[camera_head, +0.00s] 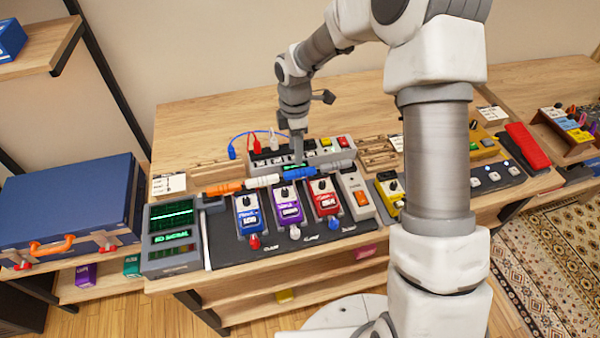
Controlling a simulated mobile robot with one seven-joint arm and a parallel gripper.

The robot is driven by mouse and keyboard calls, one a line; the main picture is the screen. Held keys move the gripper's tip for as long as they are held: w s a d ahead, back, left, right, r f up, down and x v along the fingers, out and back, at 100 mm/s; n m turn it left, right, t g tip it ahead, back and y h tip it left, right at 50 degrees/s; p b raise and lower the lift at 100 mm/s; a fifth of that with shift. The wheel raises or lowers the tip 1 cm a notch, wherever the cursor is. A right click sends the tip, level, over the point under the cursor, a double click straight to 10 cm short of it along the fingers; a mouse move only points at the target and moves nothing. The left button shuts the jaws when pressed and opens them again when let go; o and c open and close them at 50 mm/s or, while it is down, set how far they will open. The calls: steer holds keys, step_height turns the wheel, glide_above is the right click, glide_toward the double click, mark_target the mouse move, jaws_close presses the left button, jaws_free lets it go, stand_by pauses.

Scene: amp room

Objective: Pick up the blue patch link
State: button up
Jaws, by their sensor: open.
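The blue patch link (299,173) is a short blue piece lying in a row behind the pedals. A white link (262,181) and an orange link (223,188) lie to its left, and a grey link (335,166) to its right. My gripper (297,161) points down from above, right over the blue link. Its fingers look small and dark here and partly cover the link's far side. They are open, and I cannot tell whether they touch the link.
Blue, purple and red pedals (285,205) stand just in front of the row. Behind it is a grey unit (315,150) with a blue cable (262,133) and upright plugs. A screen unit (171,235) stands left. Bare wood (210,122) lies at the back.

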mark_target(297, 171)
steer(key=f, duration=0.7)
steer(key=shift+s+d+f+p, duration=0.15)
steer(key=shift+s+f+p, duration=0.05)
steer(key=shift+f+p, duration=0.15)
jaws_close()
